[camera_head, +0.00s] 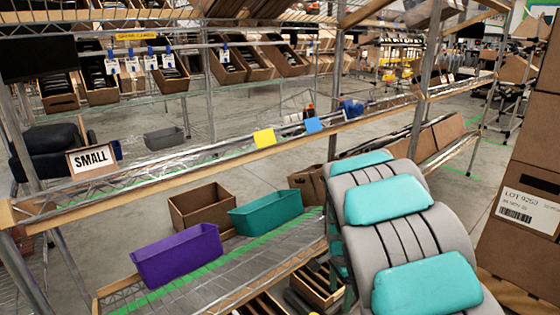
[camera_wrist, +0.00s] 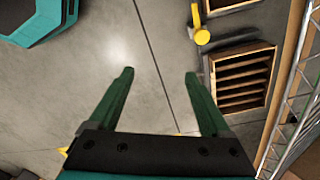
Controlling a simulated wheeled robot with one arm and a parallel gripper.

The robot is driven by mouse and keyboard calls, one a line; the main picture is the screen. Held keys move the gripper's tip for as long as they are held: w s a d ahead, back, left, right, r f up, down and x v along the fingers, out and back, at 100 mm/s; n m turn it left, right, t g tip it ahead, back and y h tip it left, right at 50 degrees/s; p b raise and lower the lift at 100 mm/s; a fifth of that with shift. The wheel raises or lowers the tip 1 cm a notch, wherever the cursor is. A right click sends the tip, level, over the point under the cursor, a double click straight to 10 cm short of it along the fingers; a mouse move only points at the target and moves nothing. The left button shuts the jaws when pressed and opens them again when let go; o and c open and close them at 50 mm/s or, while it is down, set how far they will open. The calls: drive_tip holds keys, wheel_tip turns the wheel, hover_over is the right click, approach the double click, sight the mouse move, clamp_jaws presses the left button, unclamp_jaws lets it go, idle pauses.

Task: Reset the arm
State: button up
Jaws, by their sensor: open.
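My arm (camera_head: 405,225), grey with teal pads, rises at the lower right of the head view and bends downward. My gripper (camera_wrist: 160,75) shows in the wrist view with two green fingers spread apart. Nothing is between the fingers, only bare grey floor beyond them. The gripper itself is hidden in the head view.
A purple bin (camera_head: 178,256), a teal bin (camera_head: 265,212) and a brown carton (camera_head: 203,206) sit on the wire rack, left of my arm. Stacked cartons (camera_head: 525,190) stand close at right. A slatted wooden crate (camera_wrist: 240,78) lies right of my fingers in the wrist view.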

drive_tip(key=s+r+n+p, duration=0.2)
drive_tip(key=s+r+n, duration=0.3)
drive_tip(key=s, duration=0.6)
drive_tip(key=s+r+n+g+p, duration=0.1)
drive_tip(key=s+r+n, duration=0.3)
drive_tip(key=s+r, duration=0.4)
drive_tip(key=s+r+n+p, duration=0.3)
drive_tip(key=s+r+n, duration=0.2)
drive_tip(key=s, duration=0.9)
drive_tip(key=shift+s+a+r+n, duration=0.3)
drive_tip(key=shift+a+r, duration=0.1)
drive_tip(key=shift+r, duration=0.25)
